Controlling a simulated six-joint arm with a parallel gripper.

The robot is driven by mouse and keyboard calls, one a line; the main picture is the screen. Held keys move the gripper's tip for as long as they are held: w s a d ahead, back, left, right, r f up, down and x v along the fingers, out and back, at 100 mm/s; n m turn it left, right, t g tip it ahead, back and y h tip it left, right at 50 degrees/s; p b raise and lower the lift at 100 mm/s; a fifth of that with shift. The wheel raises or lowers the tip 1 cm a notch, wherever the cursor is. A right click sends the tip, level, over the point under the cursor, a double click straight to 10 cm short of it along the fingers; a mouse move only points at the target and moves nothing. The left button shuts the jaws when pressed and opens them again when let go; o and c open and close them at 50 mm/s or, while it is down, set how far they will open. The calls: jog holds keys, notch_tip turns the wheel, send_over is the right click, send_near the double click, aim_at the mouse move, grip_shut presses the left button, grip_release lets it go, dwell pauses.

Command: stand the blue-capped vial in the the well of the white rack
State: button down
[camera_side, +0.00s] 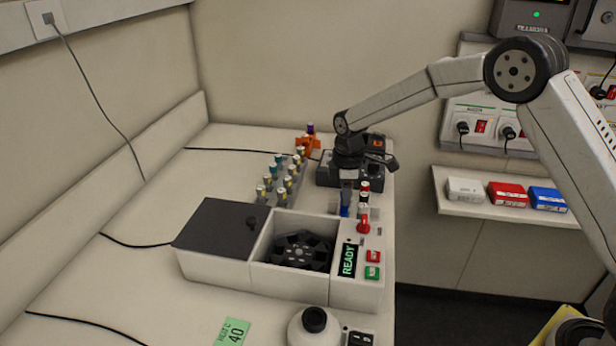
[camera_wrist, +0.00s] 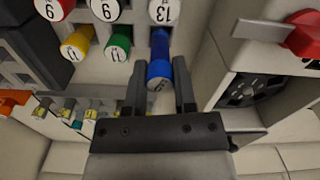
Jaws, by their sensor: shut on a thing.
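A blue-capped vial (camera_wrist: 158,70) is between the two fingers of my gripper (camera_wrist: 160,92) in the wrist view, with its numbered end toward the camera. My gripper is shut on it. In the side view my gripper (camera_side: 346,188) points down behind the white machine, and blue (camera_side: 345,211) shows at its tips.
The white machine (camera_side: 325,290) has an open bay with a black rotor (camera_side: 302,252), a dark lid, a READY display and a red knob (camera_side: 363,224) close to my gripper. A grey rack of vials (camera_side: 281,182) and an orange holder (camera_side: 308,142) stand behind. The left bench is mostly clear.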

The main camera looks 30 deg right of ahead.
aim_at(344, 215)
jog(key=shift+f, duration=1.75)
dwell(1.1)
jog(key=shift+c, duration=1.8)
grip_release()
jog(key=shift+r, duration=0.15)
jog(key=shift+r, duration=3.35)
